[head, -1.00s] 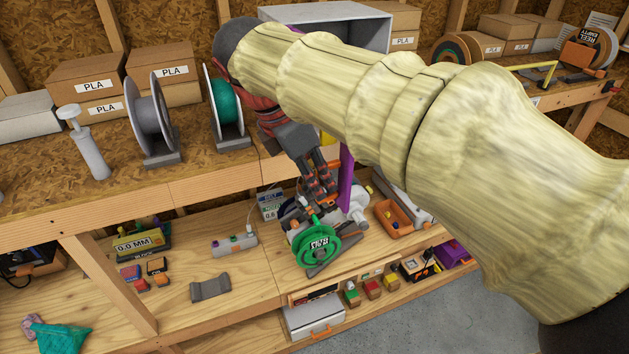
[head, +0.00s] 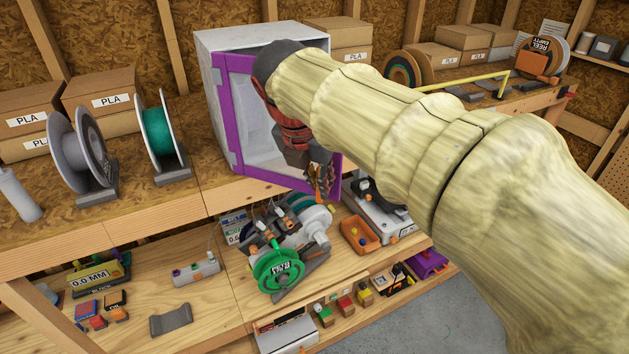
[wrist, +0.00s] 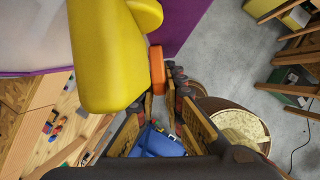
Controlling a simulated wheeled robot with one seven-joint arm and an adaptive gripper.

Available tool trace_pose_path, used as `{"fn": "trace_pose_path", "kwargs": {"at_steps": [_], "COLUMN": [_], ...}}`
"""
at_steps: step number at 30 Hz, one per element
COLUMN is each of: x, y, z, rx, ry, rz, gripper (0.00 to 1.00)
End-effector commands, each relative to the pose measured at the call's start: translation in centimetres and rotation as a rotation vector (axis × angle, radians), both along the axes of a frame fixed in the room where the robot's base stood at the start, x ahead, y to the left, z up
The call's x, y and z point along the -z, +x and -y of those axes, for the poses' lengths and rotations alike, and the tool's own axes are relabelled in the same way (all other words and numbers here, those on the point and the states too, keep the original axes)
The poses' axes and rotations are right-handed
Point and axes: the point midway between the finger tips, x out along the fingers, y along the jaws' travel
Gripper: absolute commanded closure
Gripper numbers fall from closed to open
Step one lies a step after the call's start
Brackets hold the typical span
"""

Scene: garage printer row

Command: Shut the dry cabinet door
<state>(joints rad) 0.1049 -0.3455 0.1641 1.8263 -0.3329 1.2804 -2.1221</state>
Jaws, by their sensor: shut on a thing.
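The dry cabinet (head: 215,100) is a pale grey box on the upper bench, partly hidden by my arm. Its purple-framed, clear-paned door (head: 232,118) is hinged on the left and stands ajar, its lower right corner jutting past the bench edge. My gripper (head: 322,186) is at the door's free right side, low down. In the wrist view its fingers (wrist: 160,100) close around an orange part (wrist: 157,70), seemingly the door handle, beside the purple frame (wrist: 185,25). A large yellow piece (wrist: 105,55) fills the near view; I cannot tell what it belongs to.
A green spool (head: 278,272) on a winder stands on the lower shelf beneath the door. An orange bin (head: 360,238) is to its right. Teal (head: 158,132) and grey (head: 88,150) spools stand on the bench left of the cabinet. Open floor (head: 425,300) lies in front.

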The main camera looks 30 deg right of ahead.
Motion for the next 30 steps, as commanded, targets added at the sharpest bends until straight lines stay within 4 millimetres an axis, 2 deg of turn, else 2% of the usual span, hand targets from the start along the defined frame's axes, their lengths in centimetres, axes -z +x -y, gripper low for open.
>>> {"fn": "trace_pose_path", "kwargs": {"at_steps": [17,18,27,30], "x": [-0.09,-0.09,-0.04,-0.02], "y": [0.13,0.13,0.11,0.11], "z": [-0.01,-0.01,-0.02,-0.02], "rx": [0.003,0.003,0.002,0.003], "ry": [-0.001,-0.001,-0.001,0.0], "rz": [0.004,0.004,0.003,0.001], "gripper": [1.0,0.89,0.72,0.72]}}
